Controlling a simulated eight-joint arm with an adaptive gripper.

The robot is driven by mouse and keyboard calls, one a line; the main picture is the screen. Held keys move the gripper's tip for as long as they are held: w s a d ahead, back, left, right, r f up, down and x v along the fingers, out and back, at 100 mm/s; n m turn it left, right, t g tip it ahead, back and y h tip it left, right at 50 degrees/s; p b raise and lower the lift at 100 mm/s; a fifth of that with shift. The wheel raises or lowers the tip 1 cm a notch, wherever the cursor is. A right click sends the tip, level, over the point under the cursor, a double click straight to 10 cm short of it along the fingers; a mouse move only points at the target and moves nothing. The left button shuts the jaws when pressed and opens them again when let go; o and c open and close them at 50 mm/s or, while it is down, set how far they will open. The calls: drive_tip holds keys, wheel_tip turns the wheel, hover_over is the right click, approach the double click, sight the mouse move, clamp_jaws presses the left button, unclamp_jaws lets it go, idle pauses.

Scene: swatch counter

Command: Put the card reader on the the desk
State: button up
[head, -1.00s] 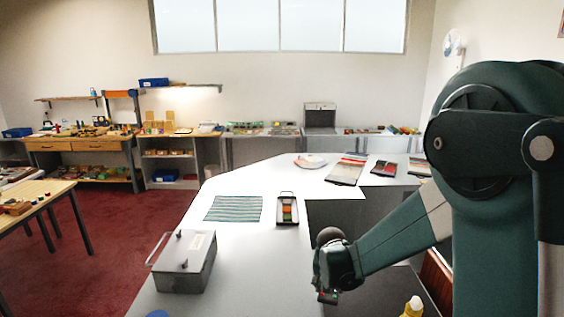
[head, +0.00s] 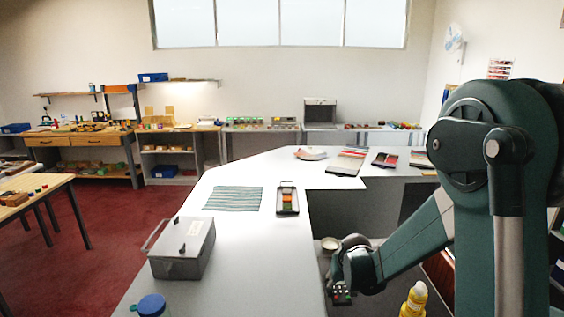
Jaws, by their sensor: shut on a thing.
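My gripper (head: 341,284) is at the lower middle right of the head view. It is shut on a small dark device with red and green keys, which looks like the card reader (head: 342,297). The gripper's fingers and wrist hide part of it. The device is held beside the right edge of the long pale grey desk (head: 255,265), over the darker area there. I cannot tell its height against the desk top.
On the desk are a grey metal box (head: 182,250), a striped cloth (head: 234,199), a small tray (head: 288,201) and a blue-lidded jar (head: 152,305). A yellow bottle (head: 414,299) stands near my arm. The desk's middle is clear.

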sight(340, 290)
drive_tip(key=shift+r, duration=0.2)
wheel_tip(340, 290, up, 22)
drive_tip(key=w+a+r+n+y+p, duration=0.1)
drive_tip(key=w+a+p, duration=0.35)
drive_tip(key=a, duration=0.75)
drive_tip(key=w+a+r+n+p, duration=0.1)
drive_tip(key=w+a+n+p, duration=0.1)
drive_tip(key=w+a, duration=0.7)
drive_tip(key=a+f+n+p, duration=0.15)
drive_tip(key=a+p, duration=0.25)
drive_tip(key=a, duration=1.7)
drive_tip(key=shift+y, duration=0.4)
drive_tip(key=shift+w+a+f+b, duration=0.1)
drive_tip(key=shift+w+f+b, duration=0.05)
drive_tip(key=shift+f, duration=1.25)
drive_tip(key=shift+w+a+f+b, duration=0.1)
drive_tip(key=shift+w+f+b, duration=0.05)
drive_tip(key=shift+f, duration=1.25)
drive_tip(key=shift+d+f, duration=0.1)
drive_tip(key=shift+f, duration=3)
drive_tip(key=shift+f, duration=0.1)
